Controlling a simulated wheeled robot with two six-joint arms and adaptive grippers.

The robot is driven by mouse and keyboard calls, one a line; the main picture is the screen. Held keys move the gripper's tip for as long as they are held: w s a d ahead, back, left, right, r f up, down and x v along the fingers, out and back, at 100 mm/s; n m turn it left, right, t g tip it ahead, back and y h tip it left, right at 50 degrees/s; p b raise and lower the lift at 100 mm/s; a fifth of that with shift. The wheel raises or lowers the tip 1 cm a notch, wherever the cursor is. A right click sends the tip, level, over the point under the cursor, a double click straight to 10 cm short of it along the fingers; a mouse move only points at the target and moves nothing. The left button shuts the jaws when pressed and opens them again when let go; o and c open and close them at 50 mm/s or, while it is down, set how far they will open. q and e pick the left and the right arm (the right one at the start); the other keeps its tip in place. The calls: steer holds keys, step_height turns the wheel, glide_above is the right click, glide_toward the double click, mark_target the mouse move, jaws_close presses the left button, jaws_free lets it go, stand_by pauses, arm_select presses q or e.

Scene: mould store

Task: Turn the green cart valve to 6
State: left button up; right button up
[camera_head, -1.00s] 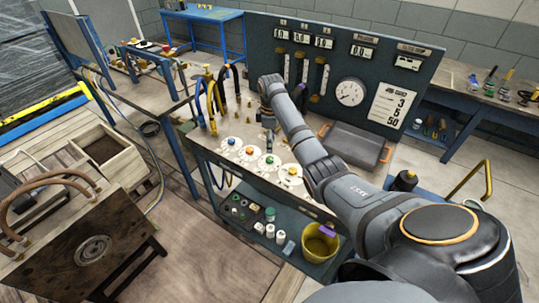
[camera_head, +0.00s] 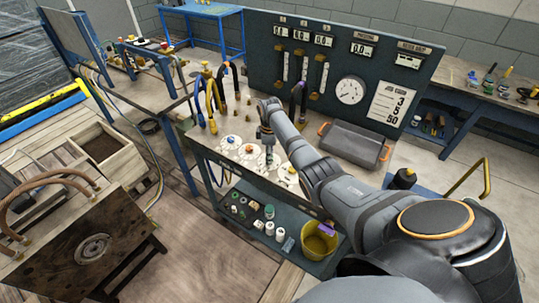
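The cart (camera_head: 215,152) has a row of valves on white dials along its pale top. The blue valve (camera_head: 231,139), the orange valve (camera_head: 249,149) and the yellow valve (camera_head: 292,171) show. The green valve, between orange and yellow, is hidden behind my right gripper (camera_head: 269,158). This gripper points down at the green valve's place. Its fingers are too small and dark to tell whether they are open or shut, or touching the knob. The dial numbers cannot be read. My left gripper is not in view.
Yellow and dark hoses (camera_head: 211,100) rise at the cart's left end. A dark panel (camera_head: 270,50) with displays and a round gauge (camera_head: 350,91) stands behind. A grey tray (camera_head: 352,145) lies right of my forearm. A yellow bucket (camera_head: 318,243) and small containers sit on the lower shelf.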

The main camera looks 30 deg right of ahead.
jaws_close()
